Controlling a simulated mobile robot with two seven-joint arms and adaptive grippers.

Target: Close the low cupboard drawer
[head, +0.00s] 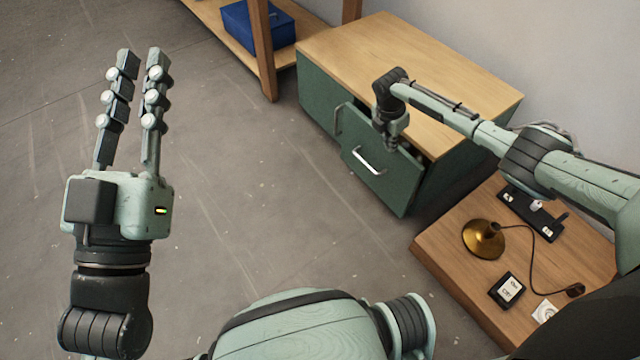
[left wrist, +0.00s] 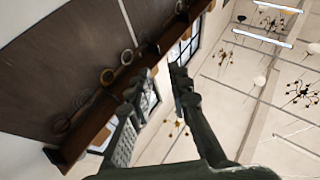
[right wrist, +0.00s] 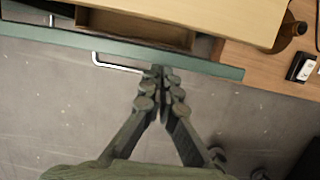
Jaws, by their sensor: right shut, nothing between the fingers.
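The green low cupboard (head: 455,180) has a pale wooden top. Its drawer (head: 385,178), with a silver bar handle (head: 368,160), stands partly open. In the right wrist view the drawer's green front (right wrist: 215,68) and part of its wooden inside (right wrist: 140,28) show. My right gripper (head: 391,142) is shut and empty, at the drawer front's upper edge. In the right wrist view its tips (right wrist: 162,72) overlap the front just right of the handle; I cannot tell whether they touch. My left gripper (head: 138,58) is open and empty, raised over the floor, far left of the drawer.
A wooden shelf with a blue box (head: 258,28) stands behind. The floor left of the cupboard is clear.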

